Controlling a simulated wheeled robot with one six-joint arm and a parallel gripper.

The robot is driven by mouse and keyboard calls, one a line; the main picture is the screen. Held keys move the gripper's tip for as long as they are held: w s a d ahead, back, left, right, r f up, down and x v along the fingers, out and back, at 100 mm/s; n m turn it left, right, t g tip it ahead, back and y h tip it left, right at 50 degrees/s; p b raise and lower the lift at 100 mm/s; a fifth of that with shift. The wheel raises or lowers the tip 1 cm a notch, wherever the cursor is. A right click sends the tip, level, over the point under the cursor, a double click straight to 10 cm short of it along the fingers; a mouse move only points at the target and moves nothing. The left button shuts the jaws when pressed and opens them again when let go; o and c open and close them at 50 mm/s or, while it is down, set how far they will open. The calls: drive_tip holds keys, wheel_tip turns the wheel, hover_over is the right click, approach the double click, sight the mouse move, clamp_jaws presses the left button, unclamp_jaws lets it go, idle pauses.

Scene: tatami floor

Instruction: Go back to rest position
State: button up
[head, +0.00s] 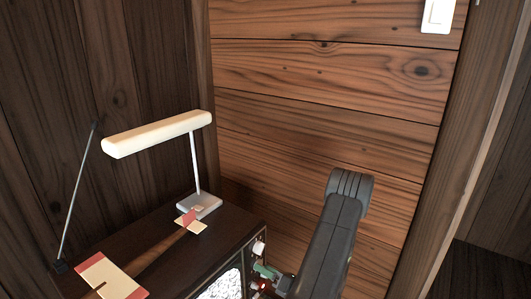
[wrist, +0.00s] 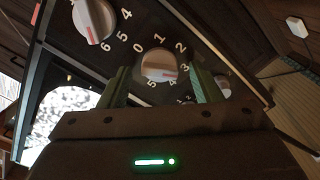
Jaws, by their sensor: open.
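My gripper (wrist: 164,82) is open in the wrist view, with one greenish finger on each side of a pale round knob (wrist: 158,65). I cannot tell whether the fingers touch it. The knob is on a dark panel with numbers around it. A second knob (wrist: 93,20) is at the upper left of it. In the head view my gripper (head: 267,271) is small and partly hidden, close to the front of a dark television set (head: 150,245). My dark grey arm (head: 340,235) rises to the right of it.
The set's screen shows static (wrist: 62,115). A cream-topped lamp (head: 157,133) and a thin antenna rod (head: 78,190) stand on its top, with a red-and-cream piece (head: 112,278). Wooden walls are close behind, with a light switch (head: 438,15) at the upper right.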

drive_tip(key=shift+n+b, duration=2.4)
drive_tip(key=shift+n, duration=5.5)
drive_tip(key=shift+s, duration=0.1)
